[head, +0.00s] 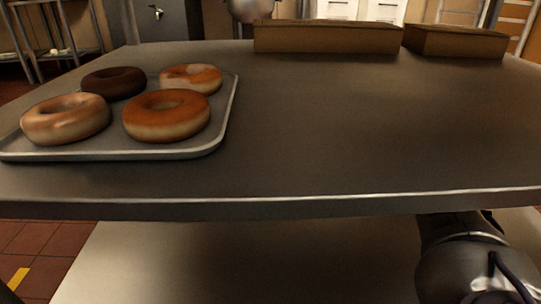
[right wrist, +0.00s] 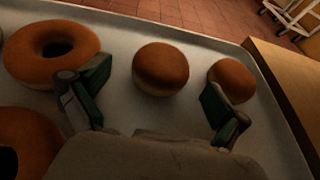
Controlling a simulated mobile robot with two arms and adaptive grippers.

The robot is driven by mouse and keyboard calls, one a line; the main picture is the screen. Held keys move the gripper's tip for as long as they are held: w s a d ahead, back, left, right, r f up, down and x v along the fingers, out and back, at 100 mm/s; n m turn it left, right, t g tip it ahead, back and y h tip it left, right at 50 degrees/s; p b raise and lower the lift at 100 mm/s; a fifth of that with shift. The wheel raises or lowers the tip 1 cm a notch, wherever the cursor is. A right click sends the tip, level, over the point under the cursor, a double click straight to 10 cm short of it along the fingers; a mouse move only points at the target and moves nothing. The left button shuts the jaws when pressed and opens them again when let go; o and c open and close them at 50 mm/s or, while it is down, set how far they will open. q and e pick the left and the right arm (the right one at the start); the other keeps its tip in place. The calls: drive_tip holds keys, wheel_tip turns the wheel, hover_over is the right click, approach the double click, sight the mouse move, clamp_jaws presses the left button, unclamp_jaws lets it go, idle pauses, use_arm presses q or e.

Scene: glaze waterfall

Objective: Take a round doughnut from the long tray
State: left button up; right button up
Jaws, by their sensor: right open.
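In the right wrist view a grey tray (right wrist: 205,50) holds ring and round doughnuts. A round brown doughnut (right wrist: 160,70) without a hole sits between and just beyond the fingertips of my right gripper (right wrist: 156,82), which is open. A second round doughnut (right wrist: 231,80) is partly behind the right-hand finger. A ring doughnut (right wrist: 52,52) lies by the left-hand finger, and another ring doughnut (right wrist: 28,140) is cut off at lower left. I cannot tell whether the fingers touch anything. The head view shows my right arm at lower right, without its gripper. My left gripper is not in view.
In the head view another tray (head: 222,125) with several ring doughnuts stands at the left of the metal table (head: 330,130). Two brown boxes, a long one (head: 327,38) and a shorter one (head: 455,42), stand along the back. The table's middle and right are clear.

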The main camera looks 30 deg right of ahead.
drive_tip(key=shift+x, duration=1.9)
drive_tip(key=c, duration=1.2)
